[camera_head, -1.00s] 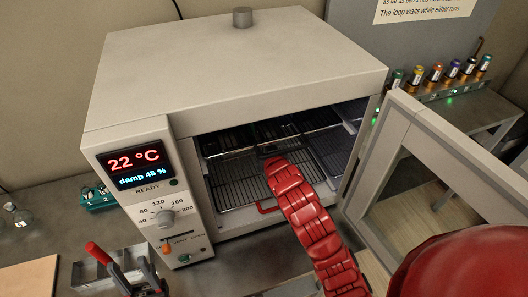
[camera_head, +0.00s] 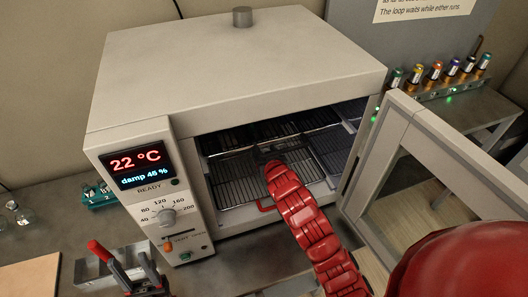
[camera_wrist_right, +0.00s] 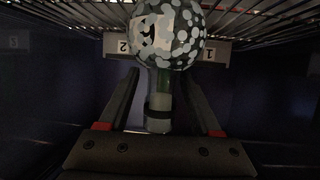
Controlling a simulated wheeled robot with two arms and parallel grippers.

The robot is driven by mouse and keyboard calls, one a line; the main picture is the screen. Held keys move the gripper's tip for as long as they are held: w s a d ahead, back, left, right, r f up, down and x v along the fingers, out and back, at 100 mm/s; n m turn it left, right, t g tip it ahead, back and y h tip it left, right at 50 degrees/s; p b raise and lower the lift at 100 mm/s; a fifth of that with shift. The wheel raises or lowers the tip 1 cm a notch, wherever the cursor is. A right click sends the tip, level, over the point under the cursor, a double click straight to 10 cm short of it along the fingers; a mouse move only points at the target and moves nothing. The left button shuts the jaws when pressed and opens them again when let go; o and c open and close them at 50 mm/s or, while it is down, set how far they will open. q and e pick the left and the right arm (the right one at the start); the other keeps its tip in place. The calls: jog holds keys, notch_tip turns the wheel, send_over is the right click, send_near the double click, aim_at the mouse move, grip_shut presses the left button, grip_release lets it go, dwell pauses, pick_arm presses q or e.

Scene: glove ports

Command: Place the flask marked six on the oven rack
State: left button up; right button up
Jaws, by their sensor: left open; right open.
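My right arm reaches through the open front of the oven (camera_head: 240,75), and its gripper (camera_head: 266,154) is over the wire rack (camera_head: 235,180). In the right wrist view, a flask (camera_wrist_right: 168,35) with a speckled grey-and-white round body and a pale label is at the wires. Its dark mark is only partly seen and I cannot read it. The flask's neck (camera_wrist_right: 160,105) lies between the open right fingers (camera_wrist_right: 160,120), with gaps on both sides. The flask cannot be made out in the head view. My left gripper (camera_head: 122,262) is open and empty, low at the left.
The oven door (camera_head: 405,110) stands open at the right. Rack plates marked 2 (camera_wrist_right: 122,46) and 1 (camera_wrist_right: 209,54) flank the flask. Several coloured vials (camera_head: 433,72) stand at the back right. Small glass flasks (camera_head: 22,214) and a teal rack (camera_head: 98,196) are at the left.

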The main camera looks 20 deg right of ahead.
jog(key=shift+s+r, duration=0.15)
jog(key=shift+s, duration=0.05)
jog(key=b+v, duration=0.1)
jog(key=v, duration=0.4)
jog(key=shift+b, duration=0.4)
jog(key=p+v, duration=0.6)
jog(key=p, duration=0.2)
jog(key=shift+s, duration=0.25)
